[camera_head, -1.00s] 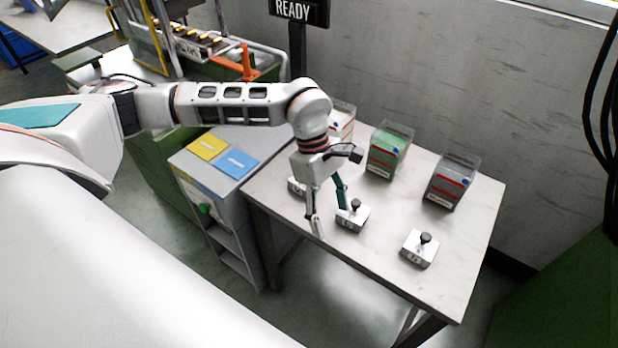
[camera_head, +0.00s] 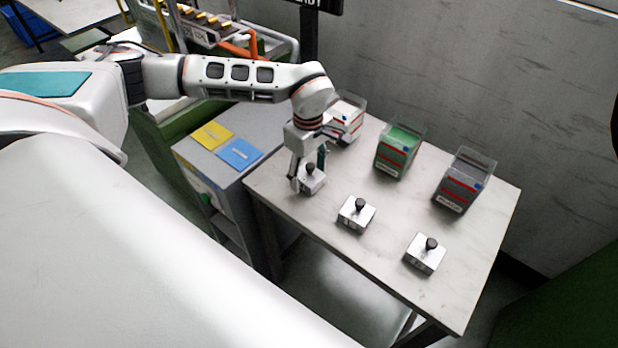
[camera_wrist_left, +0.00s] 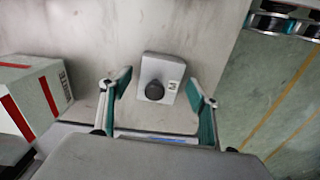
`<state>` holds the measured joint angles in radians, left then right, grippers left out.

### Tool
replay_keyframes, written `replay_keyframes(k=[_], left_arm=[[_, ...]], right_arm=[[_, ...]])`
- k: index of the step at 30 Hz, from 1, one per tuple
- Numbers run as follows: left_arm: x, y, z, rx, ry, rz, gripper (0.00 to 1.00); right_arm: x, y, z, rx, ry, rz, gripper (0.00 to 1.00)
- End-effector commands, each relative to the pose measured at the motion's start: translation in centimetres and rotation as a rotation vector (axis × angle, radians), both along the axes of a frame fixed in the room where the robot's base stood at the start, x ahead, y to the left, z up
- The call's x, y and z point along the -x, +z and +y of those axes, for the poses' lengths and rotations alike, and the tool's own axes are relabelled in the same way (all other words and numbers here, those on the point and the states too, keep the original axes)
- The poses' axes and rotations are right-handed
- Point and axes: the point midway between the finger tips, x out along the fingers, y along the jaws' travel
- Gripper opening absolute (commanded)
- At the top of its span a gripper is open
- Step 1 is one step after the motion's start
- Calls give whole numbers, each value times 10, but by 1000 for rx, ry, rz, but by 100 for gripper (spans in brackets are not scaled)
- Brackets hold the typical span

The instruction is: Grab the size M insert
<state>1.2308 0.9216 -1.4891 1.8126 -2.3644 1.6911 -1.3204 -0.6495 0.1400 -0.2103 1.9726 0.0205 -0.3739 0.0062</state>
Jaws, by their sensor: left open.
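Three metal insert blocks with black knobs stand in a row on the table. The leftmost block (camera_head: 313,180) is at my left gripper; in the left wrist view the block (camera_wrist_left: 150,68) carries a label that looks like M. My left gripper (camera_head: 308,186) points down over it, and in the left wrist view its open fingers (camera_wrist_left: 157,90) stand on either side of the black knob, apart from it. The other blocks are the middle one (camera_head: 352,218) and the right one (camera_head: 422,258); their labels are too small to read. My right gripper is not in view.
A white bin (camera_head: 346,122), a green bin (camera_head: 397,153) and a grey bin (camera_head: 461,187) line the back of the light table (camera_head: 330,245). A grey cabinet with a yellow card (camera_head: 211,136) and a blue card (camera_head: 239,153) stands at its left. The table's front is clear.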

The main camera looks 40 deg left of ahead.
Motion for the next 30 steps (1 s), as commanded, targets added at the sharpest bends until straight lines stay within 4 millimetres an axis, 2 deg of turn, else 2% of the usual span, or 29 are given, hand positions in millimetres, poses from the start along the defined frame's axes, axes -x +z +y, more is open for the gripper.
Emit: replay_keyframes(k=[3,8,9,15,16,25,30], left_arm=[[0,-10,0,0,2,1,61],[0,-10,0,0,1,-1,61],[0,-9,0,0,1,-1,58],[0,-9,0,0,1,-1,7],[0,-9,0,0,1,-1,1],[-1,-7,0,1,1,-3,1],[-2,4,-1,2,-1,-6,1]], right_arm=[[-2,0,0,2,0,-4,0],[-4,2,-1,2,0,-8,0],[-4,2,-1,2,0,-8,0],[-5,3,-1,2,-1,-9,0],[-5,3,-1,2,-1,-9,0],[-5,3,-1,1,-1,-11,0],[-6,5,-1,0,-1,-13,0]])
